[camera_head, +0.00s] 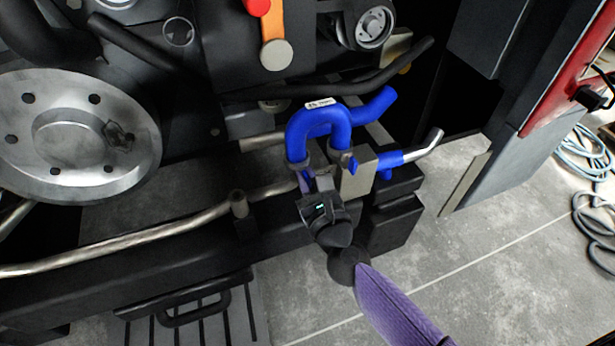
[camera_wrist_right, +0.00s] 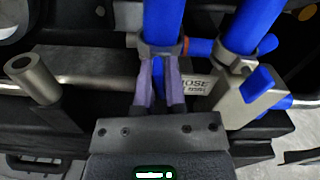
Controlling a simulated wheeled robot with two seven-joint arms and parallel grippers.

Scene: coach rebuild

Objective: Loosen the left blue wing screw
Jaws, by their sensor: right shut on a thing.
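A blue U-shaped hose (camera_head: 318,122) arches over two metal clamps; its two legs also show in the wrist view (camera_wrist_right: 163,22). My right gripper (camera_head: 310,182) reaches up from the lower right to the left clamp (camera_wrist_right: 150,50). Its purple fingers (camera_wrist_right: 160,82) are shut on the left blue wing screw, of which a thin blue strip (camera_wrist_right: 158,78) shows between them. The fingers hide most of that screw. The right blue wing screw (camera_wrist_right: 257,83) stands free on the right clamp block, and it shows in the head view too (camera_head: 350,163). My left gripper is not in view.
A metal pipe (camera_head: 130,237) runs leftward, with a short upright stub (camera_head: 239,204) left of my gripper. A blue hose end with a silver pipe (camera_head: 424,145) sticks out right. A large wheel (camera_head: 75,135) is at far left. Grey floor (camera_head: 480,240) is clear at lower right.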

